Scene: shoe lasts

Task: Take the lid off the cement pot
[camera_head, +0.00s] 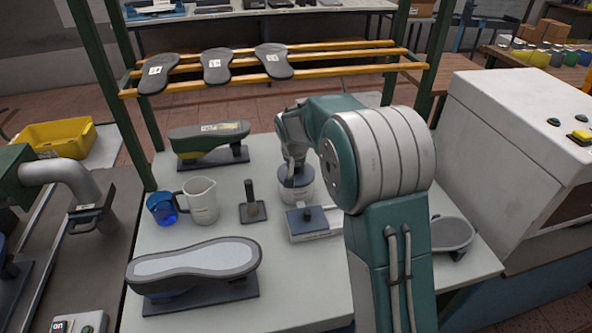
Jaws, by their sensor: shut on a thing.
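The cement pot (297,191) is a pale cylinder standing upright on the white table, just behind the blue-topped block. My arm reaches over the table from the front right and bends down to it. My gripper (296,172) points down over the pot's top and is shut on the lid there. The gripper and wrist cover most of the lid, so its shape and whether it touches the pot's rim cannot be told.
A white jug (201,202), blue cup (162,208) and small upright post (252,205) stand left of the pot. A blue-topped block (308,221) is close in front. Shoe lasts sit at back left (209,143) and front left (195,265). A grey dish (452,233) lies right.

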